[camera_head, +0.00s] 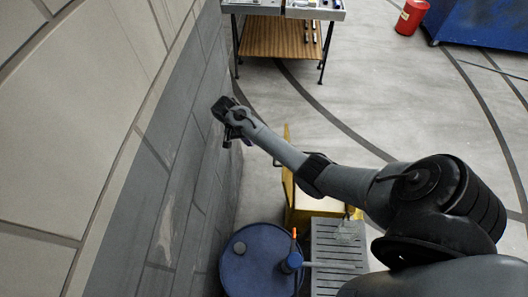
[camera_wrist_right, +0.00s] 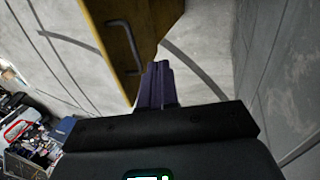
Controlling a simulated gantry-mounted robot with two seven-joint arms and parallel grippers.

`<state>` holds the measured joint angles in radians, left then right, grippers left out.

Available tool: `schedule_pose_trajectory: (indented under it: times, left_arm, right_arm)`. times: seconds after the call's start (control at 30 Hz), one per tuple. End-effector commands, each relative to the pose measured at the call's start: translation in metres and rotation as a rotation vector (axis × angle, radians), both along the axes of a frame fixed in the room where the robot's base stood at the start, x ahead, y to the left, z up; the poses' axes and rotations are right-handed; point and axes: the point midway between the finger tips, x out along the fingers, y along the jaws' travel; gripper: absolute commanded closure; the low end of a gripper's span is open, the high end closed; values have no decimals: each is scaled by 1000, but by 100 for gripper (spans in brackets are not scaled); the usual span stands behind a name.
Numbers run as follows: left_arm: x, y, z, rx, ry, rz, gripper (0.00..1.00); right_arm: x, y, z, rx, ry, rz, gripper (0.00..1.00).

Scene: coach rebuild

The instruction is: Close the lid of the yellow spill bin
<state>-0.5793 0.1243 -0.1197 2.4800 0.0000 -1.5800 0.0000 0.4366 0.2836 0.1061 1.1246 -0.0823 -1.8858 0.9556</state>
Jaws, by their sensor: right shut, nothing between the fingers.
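The yellow spill bin (camera_head: 298,212) stands on the floor at the lower middle of the head view, partly hidden by my right arm. A thin yellow upright edge (camera_head: 287,140) rises behind that arm and looks like its raised lid. In the right wrist view a yellow panel (camera_wrist_right: 155,22) with a dark bar handle (camera_wrist_right: 126,45) shows at the upper left. My right gripper (camera_head: 245,140) is shut and empty, near the wall and to the left of the yellow edge. Its purple fingers (camera_wrist_right: 157,85) overlap the panel's lower edge in the picture; I cannot tell whether they touch.
A tiled wall (camera_head: 180,150) runs close along the left. A blue drum (camera_head: 258,262) and a grey grated platform (camera_head: 335,250) stand in front. A workbench (camera_head: 280,38) is at the back, a red can (camera_head: 411,17) at far right. The floor between is clear.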

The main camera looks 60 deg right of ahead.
Motion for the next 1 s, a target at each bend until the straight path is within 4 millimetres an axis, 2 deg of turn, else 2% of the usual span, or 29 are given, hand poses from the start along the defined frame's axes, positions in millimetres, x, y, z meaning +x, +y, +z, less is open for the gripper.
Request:
schedule_pose_trajectory:
  times: [0.17,0.27,0.67,0.8,1.0]
  left_arm:
    - [0,0,2,0,0,0,62]
    - [0,0,5,-1,0,0,62]
    - [0,-2,8,-9,0,4,62]
    - [0,-2,23,-9,2,6,62]
    - [0,-2,32,-9,-1,5,62]
  right_arm:
    - [-3,-4,-10,0,8,-19,100]
    - [-8,-6,-22,1,9,-18,100]
    - [-32,-16,-91,1,7,-14,100]
    - [-49,-25,-88,-1,5,-16,100]
    - [-64,-32,-91,-1,5,-16,100]
